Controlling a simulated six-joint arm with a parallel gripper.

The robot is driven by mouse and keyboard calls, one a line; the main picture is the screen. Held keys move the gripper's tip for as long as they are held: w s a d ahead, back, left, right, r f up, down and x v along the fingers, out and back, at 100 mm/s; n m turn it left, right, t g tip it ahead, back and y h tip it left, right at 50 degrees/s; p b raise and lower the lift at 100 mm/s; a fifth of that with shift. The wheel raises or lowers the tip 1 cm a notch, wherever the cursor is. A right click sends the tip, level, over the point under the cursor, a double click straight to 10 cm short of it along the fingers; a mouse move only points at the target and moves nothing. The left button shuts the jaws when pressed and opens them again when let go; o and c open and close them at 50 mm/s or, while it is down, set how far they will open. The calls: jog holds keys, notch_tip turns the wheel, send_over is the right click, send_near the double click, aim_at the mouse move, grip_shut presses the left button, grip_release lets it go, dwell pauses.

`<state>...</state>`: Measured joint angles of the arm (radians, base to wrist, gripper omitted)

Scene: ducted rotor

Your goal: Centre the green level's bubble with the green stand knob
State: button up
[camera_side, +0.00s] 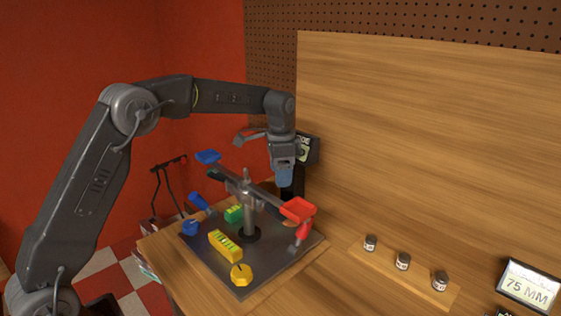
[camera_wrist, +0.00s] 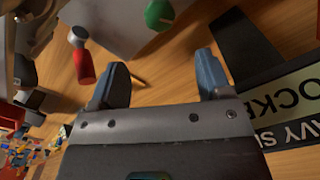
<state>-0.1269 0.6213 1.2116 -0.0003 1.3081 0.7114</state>
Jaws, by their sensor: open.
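The green level (camera_side: 233,213) lies on the dark metal plate (camera_side: 262,273), left of the upright post. Its bubble is too small to make out. The green knob (camera_wrist: 158,14) shows at the plate's edge in the top middle of the wrist view; I cannot make it out in the side view. My gripper (camera_side: 284,178) hangs over the plate's far side, behind the balance beam. In the wrist view my gripper (camera_wrist: 160,82) is open, with bare wood between its two blue fingers. The green knob is beyond the fingertips, apart from them.
A yellow level (camera_side: 225,245) and yellow knob (camera_side: 241,274) are at the plate's front. The post carries a beam with a blue pan (camera_side: 208,157) and red pan (camera_side: 298,209). A red-handled piece (camera_wrist: 84,64) is left of my fingers; a lettered sign (camera_wrist: 285,105) is right.

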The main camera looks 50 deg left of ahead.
jog(key=shift+r, duration=1.55)
notch_tip(320, 180, down, 14)
jog(key=m, duration=0.5)
jog(key=shift+s+a+r, duration=0.1)
jog(key=shift+s+r, duration=0.05)
jog(key=c, duration=0.9)
jog(key=n, duration=0.4)
jog(key=shift+n, duration=0.3)
